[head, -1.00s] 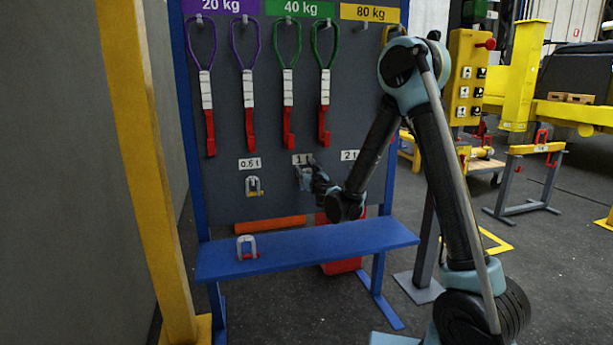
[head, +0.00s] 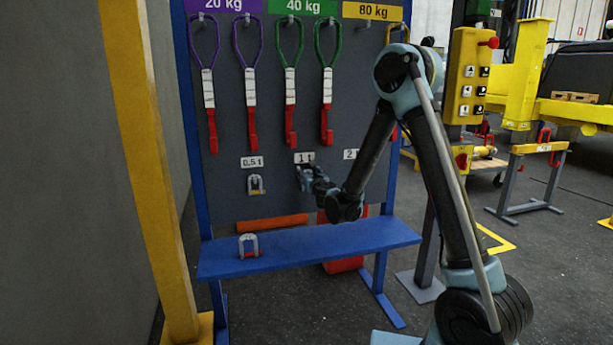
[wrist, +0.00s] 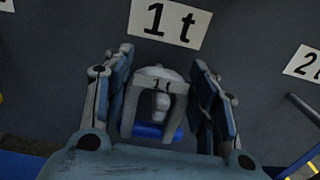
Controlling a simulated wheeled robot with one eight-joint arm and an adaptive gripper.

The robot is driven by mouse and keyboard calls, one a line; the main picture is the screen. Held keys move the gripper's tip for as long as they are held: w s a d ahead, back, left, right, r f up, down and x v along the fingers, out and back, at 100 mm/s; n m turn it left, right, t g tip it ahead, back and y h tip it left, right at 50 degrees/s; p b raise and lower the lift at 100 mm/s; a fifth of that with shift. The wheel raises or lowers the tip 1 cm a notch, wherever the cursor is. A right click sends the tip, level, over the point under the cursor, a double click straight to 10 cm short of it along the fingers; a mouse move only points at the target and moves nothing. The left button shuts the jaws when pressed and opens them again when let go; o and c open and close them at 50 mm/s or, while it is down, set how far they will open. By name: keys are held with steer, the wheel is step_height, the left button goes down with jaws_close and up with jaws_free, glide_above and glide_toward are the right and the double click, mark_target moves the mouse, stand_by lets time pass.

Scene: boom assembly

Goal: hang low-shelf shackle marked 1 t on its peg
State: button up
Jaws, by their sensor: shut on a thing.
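The 1 t shackle (wrist: 127,117) is a grey U with its bow up and a blue pin across the bottom, marked "1 t". My gripper (wrist: 160,85) is shut on it, one finger at each side. A pale rounded peg (wrist: 161,104) shows inside the bow, below the board's "1 t" label (wrist: 170,22). I cannot tell whether the bow rests on the peg. In the head view my gripper (head: 304,178) is at the board just under the 1 t label (head: 304,157), and the shackle there is mostly hidden.
A shackle (head: 256,184) hangs under the 0.5 t label. Another shackle with a red pin (head: 248,246) stands on the blue shelf (head: 330,242). Slings hang above. The shelf's right part is clear.

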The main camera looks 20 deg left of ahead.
stand_by(0.3)
steer(key=o, duration=1.5)
steer(key=shift+c, duration=0.2)
steer(key=shift+s, duration=0.1)
